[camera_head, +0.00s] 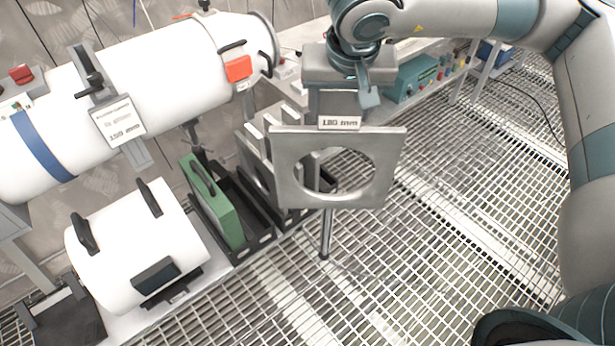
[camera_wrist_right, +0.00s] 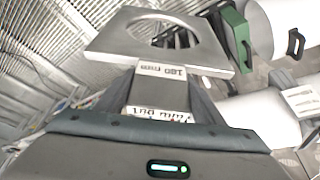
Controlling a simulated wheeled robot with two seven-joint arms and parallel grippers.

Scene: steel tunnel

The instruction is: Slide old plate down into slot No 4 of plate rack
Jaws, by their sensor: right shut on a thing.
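The old plate (camera_head: 284,165) is a square grey metal plate with a large round hole and a tab labelled 180 mm. My right gripper (camera_head: 340,112) is shut on its top tab and holds it upright in front of the rack. The plate also shows in the right wrist view (camera_wrist_right: 112,40), beyond the gripper (camera_wrist_right: 160,88). The plate rack (camera_head: 250,150) is a grey slotted holder behind and to the left of the plate, partly hidden by it. I cannot read slot numbers. I cannot tell whether the plate touches the rack. My left gripper is out of view.
A green plate-like case (camera_head: 215,205) stands in a black tray left of the rack. A white cylinder (camera_head: 135,240) lies at lower left, and a long white tube (camera_head: 150,75) runs behind. A teal box (camera_head: 412,78) is at back right. Grating floor is open at right.

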